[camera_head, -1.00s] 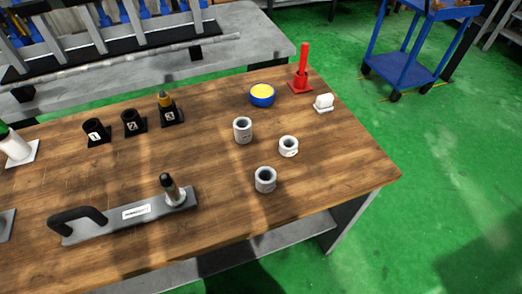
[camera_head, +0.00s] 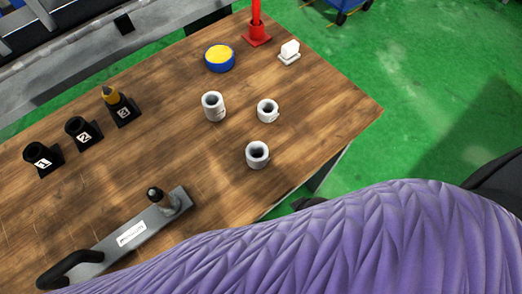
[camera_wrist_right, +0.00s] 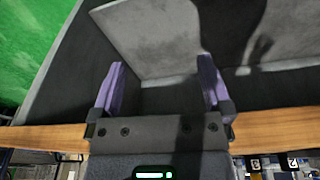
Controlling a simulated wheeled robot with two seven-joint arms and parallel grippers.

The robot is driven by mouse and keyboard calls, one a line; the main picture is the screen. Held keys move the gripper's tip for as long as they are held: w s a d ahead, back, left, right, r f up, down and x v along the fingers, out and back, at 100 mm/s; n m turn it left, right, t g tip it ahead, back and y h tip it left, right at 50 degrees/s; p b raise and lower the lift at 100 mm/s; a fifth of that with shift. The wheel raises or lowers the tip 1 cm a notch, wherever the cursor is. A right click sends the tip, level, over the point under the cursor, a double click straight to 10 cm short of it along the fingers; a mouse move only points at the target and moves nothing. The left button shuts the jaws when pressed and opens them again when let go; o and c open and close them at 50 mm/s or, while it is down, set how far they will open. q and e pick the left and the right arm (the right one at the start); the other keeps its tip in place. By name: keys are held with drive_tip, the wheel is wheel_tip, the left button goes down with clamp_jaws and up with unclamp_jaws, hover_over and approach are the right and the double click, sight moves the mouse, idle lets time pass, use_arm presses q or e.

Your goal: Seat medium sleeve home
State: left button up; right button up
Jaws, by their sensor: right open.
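Three grey-white sleeves stand upright on the wooden table in the head view: a tall one (camera_head: 213,106), a short one (camera_head: 267,117) and one of middle height (camera_head: 257,160) nearest the table's front edge. A grey bar (camera_head: 112,243) with a black handle, a white label and an upright dark-tipped post (camera_head: 163,200) lies at the front left. My right gripper (camera_wrist_right: 160,80) shows in the right wrist view, open and empty, with its purple fingers apart. It is away from the sleeves. My left gripper is not in view.
Black numbered holders 1 (camera_head: 42,158), 2 (camera_head: 83,132) and 3 (camera_head: 123,110) stand at the left; a yellow-tipped item is in 3. A blue-yellow round pot (camera_head: 219,59), red stand (camera_head: 257,35) and white block (camera_head: 289,52) are at the back. My purple arm covers the lower right.

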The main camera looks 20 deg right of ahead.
drive_tip(key=w+a+r+n+t+y, duration=0.1)
drive_tip(key=w+a+r, duration=0.15)
drive_tip(key=r, duration=0.55)
drive_tip(key=w+a+r+n, duration=0.1)
drive_tip(key=w+r, duration=0.2)
drive_tip(key=r, duration=0.6)
wheel_tip(320, 180, up, 3)
drive_tip(key=n+g+h, duration=0.1)
drive_tip(key=n+g, duration=0.2)
drive_tip(key=n, duration=1.5)
hover_over(257, 152)
drive_tip(key=s, duration=0.2)
drive_tip(key=shift+n, duration=0.3)
drive_tip(key=f+b, duration=0.1)
drive_tip(key=f, duration=0.2)
drive_tip(key=f+b, duration=0.1)
drive_tip(key=f, duration=0.2)
drive_tip(key=f+b, duration=0.1)
drive_tip(key=f, duration=0.3)
drive_tip(key=shift+w+a, duration=0.15)
drive_tip(key=shift+a, duration=0.1)
drive_tip(key=shift+f, duration=0.15)
drive_tip(key=c, duration=1.1)
drive_tip(key=shift+c, duration=1.2)
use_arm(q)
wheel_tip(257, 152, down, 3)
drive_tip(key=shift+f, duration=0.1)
